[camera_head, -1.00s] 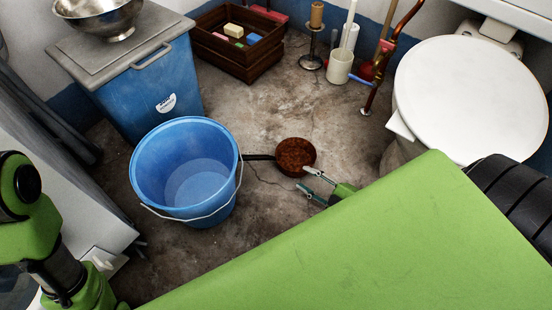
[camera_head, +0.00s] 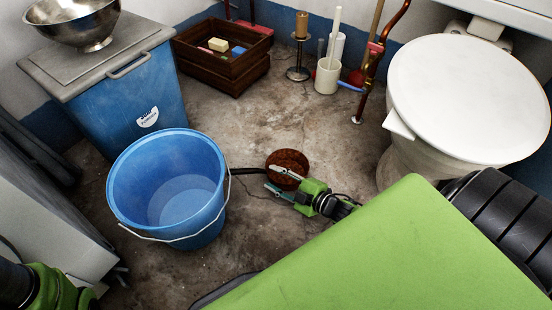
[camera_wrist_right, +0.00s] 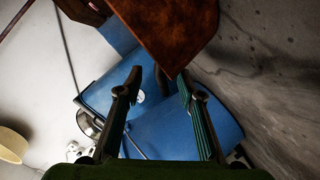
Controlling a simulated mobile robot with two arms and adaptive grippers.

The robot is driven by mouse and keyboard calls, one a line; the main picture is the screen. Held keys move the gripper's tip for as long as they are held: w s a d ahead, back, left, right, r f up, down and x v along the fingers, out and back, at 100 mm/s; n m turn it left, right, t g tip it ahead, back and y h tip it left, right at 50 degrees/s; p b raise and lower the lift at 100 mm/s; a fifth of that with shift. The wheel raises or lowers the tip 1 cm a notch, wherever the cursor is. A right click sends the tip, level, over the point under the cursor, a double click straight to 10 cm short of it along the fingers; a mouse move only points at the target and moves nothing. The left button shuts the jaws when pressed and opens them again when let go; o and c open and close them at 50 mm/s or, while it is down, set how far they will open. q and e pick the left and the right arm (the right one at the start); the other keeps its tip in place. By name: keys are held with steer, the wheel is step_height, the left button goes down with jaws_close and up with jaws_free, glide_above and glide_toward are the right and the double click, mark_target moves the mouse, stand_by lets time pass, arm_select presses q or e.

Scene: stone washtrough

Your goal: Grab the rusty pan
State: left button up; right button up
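The rusty pan (camera_head: 288,157) is a small round reddish-brown pan on the floor, right of the blue bucket. Its dark handle (camera_head: 248,171) points left toward the bucket. My right gripper (camera_head: 270,177) is open, its two fingers apart, and overlaps the pan's near side in the head view. In the right wrist view the fingers (camera_wrist_right: 160,78) are spread with nothing between them. A large rusty-brown surface, apparently the pan (camera_wrist_right: 178,28), is just beyond the tips; contact cannot be told. Only part of my left arm shows at lower left; its gripper is out of view.
The blue bucket (camera_head: 167,190) stands close to the pan's handle. A blue lidded bin (camera_head: 125,105), a wooden crate (camera_head: 222,68) and a white pot with a brush (camera_head: 327,76) stand behind. A toilet (camera_head: 465,95) is at right. Floor between pan and crate is clear.

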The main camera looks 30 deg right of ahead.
mark_target(263, 172)
steer(key=b+x, duration=0.2)
steer(key=x, duration=0.1)
steer(key=shift+w+f, duration=0.15)
steer(key=shift+f, duration=0.05)
steer(key=shift+w+a+b, duration=0.15)
steer(key=shift+w+b, duration=0.25)
steer(key=shift+b, duration=0.05)
steer(key=shift+c, duration=0.2)
steer(key=shift+w+r, duration=0.1)
steer(key=shift+r, duration=0.05)
jaws_close()
